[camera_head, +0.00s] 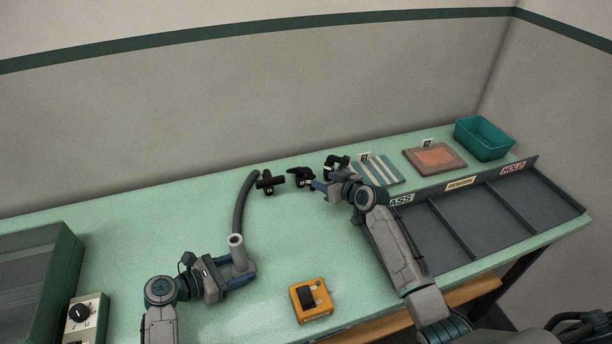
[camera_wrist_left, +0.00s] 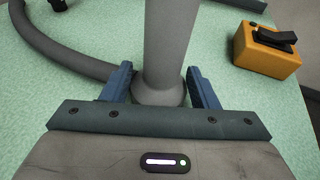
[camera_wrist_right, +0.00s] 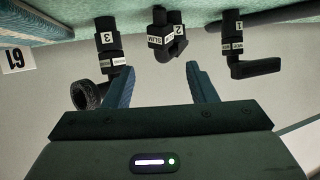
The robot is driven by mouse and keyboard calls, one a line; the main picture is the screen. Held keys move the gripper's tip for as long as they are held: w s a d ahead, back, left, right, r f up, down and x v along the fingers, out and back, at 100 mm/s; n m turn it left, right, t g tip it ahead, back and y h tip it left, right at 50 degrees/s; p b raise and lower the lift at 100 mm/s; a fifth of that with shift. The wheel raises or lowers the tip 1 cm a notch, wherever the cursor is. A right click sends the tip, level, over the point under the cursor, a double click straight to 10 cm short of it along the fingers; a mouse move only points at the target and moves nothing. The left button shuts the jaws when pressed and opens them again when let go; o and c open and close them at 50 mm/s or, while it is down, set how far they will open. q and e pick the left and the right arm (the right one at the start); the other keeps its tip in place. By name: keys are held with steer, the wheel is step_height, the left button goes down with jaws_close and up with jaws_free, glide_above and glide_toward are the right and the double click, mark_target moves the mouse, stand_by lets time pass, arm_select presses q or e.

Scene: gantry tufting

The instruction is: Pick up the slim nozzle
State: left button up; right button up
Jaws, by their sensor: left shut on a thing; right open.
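The slim nozzle is the black middle piece (camera_wrist_right: 166,38) tagged 2 and SLIM in the right wrist view. It also stands in the middle of the black nozzles in the head view (camera_head: 300,177). My right gripper (camera_wrist_right: 196,68) is open and empty, with the slim nozzle beyond its fingertips and slightly to the left of centre. A gap shows between them. My left gripper (camera_head: 241,267) is shut on the grey wand (camera_wrist_left: 170,50) of a hose (camera_head: 242,200), which stands upright between its fingers.
Nozzle 3 (camera_wrist_right: 110,50) and nozzle 1 (camera_wrist_right: 240,50) flank the slim one. Striped (camera_head: 380,170) and orange (camera_head: 435,158) samples, a teal bin (camera_head: 483,139) and a grey divided tray (camera_head: 470,205) lie right. A yellow switch box (camera_head: 311,301) sits in front.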

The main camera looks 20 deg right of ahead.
mark_target(310, 174)
steer(key=x, duration=0.5)
steer(key=shift+w+a+r, duration=0.1)
steer(key=shift+w+a, duration=0.1)
steer(key=shift+a, duration=0.1)
steer(key=shift+w+a+f, duration=0.15)
steer(key=shift+w+f, duration=0.1)
steer(key=shift+w, duration=0.25)
jaws_close()
